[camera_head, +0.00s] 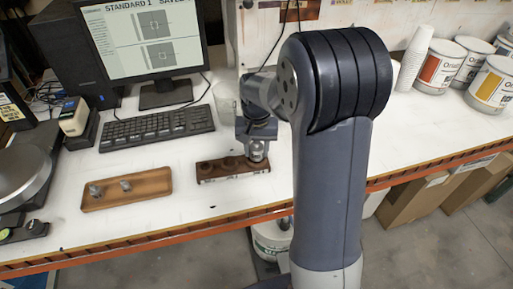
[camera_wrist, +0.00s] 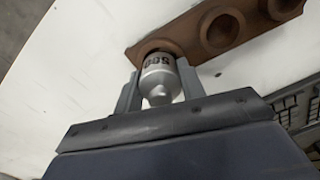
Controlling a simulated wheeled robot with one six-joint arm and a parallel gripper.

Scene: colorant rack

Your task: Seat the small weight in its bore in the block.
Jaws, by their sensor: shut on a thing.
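The brown block (camera_head: 233,176) lies on the white bench, its round bores facing up; it also shows in the wrist view (camera_wrist: 190,44). My gripper (camera_wrist: 157,68) is shut on a silver weight (camera_wrist: 160,82) with dark figures on its side, which look like 500. The weight is at the bore at the block's right end in the head view. Its far end overlaps that bore's rim in the wrist view; how deep it sits is hidden. Two more silver weights (camera_head: 95,190) (camera_head: 126,184) are in a wooden tray (camera_head: 153,185).
A keyboard (camera_head: 157,129) and a monitor (camera_head: 145,40) stand behind the tray and block. A clear cup (camera_head: 225,101) is behind my gripper. Paint cans (camera_head: 439,67) and stacked cups (camera_head: 413,60) stand at the right. The bench's front edge runs close before the block.

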